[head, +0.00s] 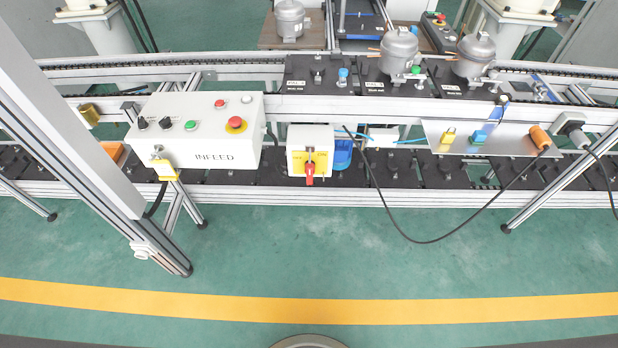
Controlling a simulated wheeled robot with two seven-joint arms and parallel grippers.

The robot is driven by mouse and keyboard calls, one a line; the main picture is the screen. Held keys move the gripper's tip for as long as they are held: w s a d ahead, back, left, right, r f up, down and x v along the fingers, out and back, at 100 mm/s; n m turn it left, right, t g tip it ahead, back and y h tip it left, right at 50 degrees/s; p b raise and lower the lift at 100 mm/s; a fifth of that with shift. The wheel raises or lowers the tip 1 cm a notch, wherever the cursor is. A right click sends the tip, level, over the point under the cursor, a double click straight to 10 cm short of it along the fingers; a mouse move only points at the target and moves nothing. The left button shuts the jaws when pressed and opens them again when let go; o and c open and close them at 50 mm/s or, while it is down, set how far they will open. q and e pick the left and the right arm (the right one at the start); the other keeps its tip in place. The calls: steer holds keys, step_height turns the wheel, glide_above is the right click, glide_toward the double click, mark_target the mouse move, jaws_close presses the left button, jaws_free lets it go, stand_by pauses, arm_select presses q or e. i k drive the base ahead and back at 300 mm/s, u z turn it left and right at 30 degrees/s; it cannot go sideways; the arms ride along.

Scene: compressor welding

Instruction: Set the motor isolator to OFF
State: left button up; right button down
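The motor isolator (296,140) is a pale box with a yellow plate, fixed on the front of the conveyor frame near the middle of the head view. Its red handle (310,174) hangs at the lower part of the plate and points straight down. Neither of my grippers is in view, and nothing touches the handle.
A white INFEED panel (215,140) with a red emergency button (236,125) and a yellow padlock (165,171) stands left of the isolator. A blue part (343,154) is beside it. A black cable (432,241) loops down on the right. The green floor in front is clear.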

mark_target(309, 169)
steer(key=z, duration=0.9)
steer(key=k, duration=1.35)
steer(key=u, duration=1.55)
steer(key=i, duration=1)
steer(key=z, duration=0.05)
